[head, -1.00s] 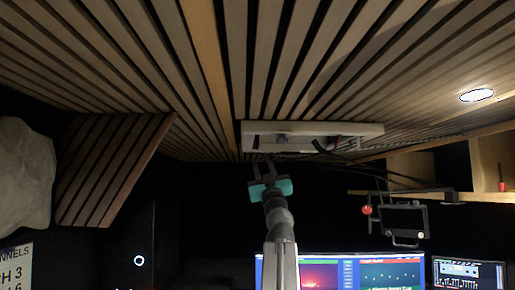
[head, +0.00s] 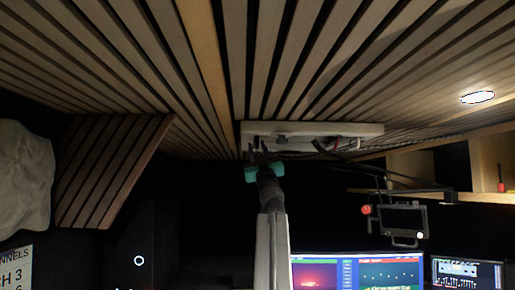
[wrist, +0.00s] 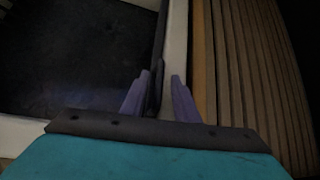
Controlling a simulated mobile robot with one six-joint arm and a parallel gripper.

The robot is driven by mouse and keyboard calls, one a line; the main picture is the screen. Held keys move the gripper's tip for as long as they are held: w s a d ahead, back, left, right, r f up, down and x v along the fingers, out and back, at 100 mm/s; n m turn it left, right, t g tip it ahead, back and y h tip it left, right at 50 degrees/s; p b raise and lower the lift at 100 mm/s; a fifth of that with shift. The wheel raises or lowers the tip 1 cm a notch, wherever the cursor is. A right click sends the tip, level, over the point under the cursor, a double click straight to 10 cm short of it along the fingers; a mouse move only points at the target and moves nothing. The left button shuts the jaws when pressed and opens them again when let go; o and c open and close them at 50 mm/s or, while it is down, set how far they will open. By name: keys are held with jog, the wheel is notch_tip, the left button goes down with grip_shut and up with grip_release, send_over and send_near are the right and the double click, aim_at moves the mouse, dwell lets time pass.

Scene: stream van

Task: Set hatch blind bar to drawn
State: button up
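The roof hatch (head: 355,129) is a white-framed opening in the slatted ceiling, seen nearly edge-on in the head view. In the wrist view its pale frame (wrist: 177,40) runs beside a dark panel (wrist: 75,55). A thin dark bar (wrist: 160,45), which looks like the blind bar, lies along the panel's right edge. My gripper (head: 258,153) is raised to the left end of the hatch. In the wrist view my gripper (wrist: 160,78) has its fingers apart. The bar's near end reaches between them, close to the left finger; I cannot tell whether they touch.
Wooden slats (wrist: 250,70) lie right of the frame in the wrist view. Dark cables (head: 350,160) hang from the hatch's right side. A small monitor (head: 403,219) hangs at right, above lit screens (head: 350,272). A slatted panel (head: 115,170) slopes down at left.

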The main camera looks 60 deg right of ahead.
jog(key=shift+w+d+r, duration=0.15)
jog(key=shift+r, duration=0.05)
